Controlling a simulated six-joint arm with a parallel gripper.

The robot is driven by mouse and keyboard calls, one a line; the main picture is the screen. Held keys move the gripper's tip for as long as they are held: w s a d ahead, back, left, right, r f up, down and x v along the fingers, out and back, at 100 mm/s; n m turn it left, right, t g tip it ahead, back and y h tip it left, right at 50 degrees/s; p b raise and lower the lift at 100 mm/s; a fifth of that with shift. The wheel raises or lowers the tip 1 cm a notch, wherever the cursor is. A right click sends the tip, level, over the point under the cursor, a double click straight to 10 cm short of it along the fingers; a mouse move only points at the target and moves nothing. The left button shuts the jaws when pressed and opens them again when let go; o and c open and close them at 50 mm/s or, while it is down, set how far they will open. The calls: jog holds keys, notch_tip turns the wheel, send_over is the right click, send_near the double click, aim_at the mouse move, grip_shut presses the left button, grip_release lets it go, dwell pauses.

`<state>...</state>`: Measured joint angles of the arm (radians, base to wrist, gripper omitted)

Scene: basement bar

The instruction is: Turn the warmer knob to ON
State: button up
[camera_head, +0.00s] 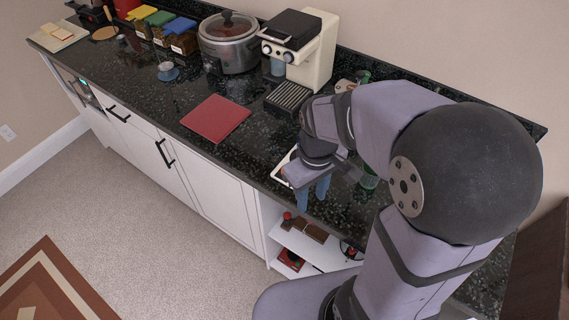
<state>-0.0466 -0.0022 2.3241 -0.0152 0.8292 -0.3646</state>
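A cream coffee machine (315,45) with a black top stands at the back of the counter. Two round dials (277,52) show on its front. A grey slow cooker (229,52) with a glass lid stands to its left, with its control too small to read. I cannot tell which of these bears the warmer knob, or its setting. My gripper (313,198) points down near the counter's front edge, in front of and to the right of the coffee machine. Its two blue fingers appear slightly apart, with nothing seen between them. It touches neither appliance.
A red mat (216,118) lies on the dark counter (180,100). A black drip grille (288,97) is in front of the coffee machine. My arm hides the counter's right part. Open shelves (325,254) lie below.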

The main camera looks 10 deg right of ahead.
jog(key=w+a+r+n, duration=0.1)
jog(key=w+n, duration=0.2)
jog(key=w+a+r+n, duration=0.1)
jog(key=w+n, duration=0.2)
jog(key=w, duration=0.1)
jog(key=w+a+r+n, duration=0.1)
jog(key=w+r+n, duration=0.1)
jog(key=w+n, duration=0.1)
jog(key=shift+w+a+p, duration=0.4)
jog(key=shift+w, duration=0.3)
jog(key=shift+w+a, duration=0.15)
jog(key=shift+w, duration=0.25)
jog(key=shift+f+p, duration=0.85)
jog(key=shift+f, duration=2.8)
jog(key=shift+c, duration=0.3)
grip_shut()
